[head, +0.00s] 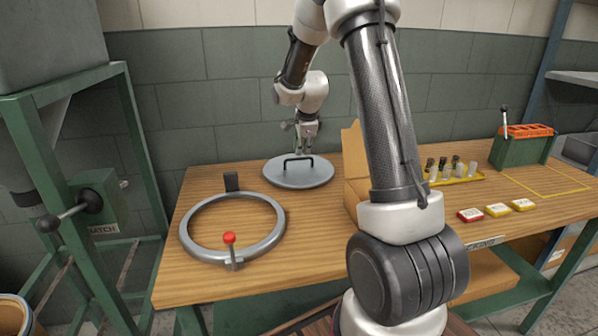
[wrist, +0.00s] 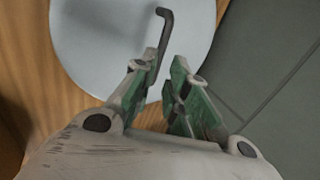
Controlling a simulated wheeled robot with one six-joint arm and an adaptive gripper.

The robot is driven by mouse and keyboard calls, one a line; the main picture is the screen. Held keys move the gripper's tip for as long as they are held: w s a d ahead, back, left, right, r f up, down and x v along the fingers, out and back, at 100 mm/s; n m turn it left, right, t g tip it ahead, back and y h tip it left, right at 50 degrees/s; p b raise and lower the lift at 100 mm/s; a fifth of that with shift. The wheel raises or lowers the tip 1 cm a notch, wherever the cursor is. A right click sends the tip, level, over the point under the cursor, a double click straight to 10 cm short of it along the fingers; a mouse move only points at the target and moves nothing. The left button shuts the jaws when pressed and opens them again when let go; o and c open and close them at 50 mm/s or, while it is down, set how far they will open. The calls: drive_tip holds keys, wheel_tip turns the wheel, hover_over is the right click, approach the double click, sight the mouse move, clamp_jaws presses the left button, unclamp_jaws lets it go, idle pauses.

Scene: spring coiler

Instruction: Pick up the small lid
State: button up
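The lid is a round, flat grey disc (head: 300,178) with a black bar handle (head: 290,159), lying on the wooden table near the wall. My gripper (head: 303,152) points down over the lid, close to the handle's right part. In the wrist view the lid (wrist: 90,45) fills the upper left. Its handle (wrist: 165,30) runs down toward the gap between my fingertips (wrist: 161,68), closer to the left finger. The fingers are apart, with a gap between them. I cannot tell whether the left finger touches the handle.
A grey ring (head: 190,232) with a red-knobbed clamp (head: 230,240) lies at the table's front left. A cardboard box (head: 352,170) stands right of the lid, partly behind my arm. A yellow tray (head: 460,179) and a green crate (head: 522,150) are farther right. The wall is close behind.

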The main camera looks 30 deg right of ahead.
sight(299, 159)
drive_tip(key=x, duration=0.6)
drive_tip(key=shift+a+f, duration=0.25)
drive_tip(key=shift+a, duration=0.15)
clamp_jaws()
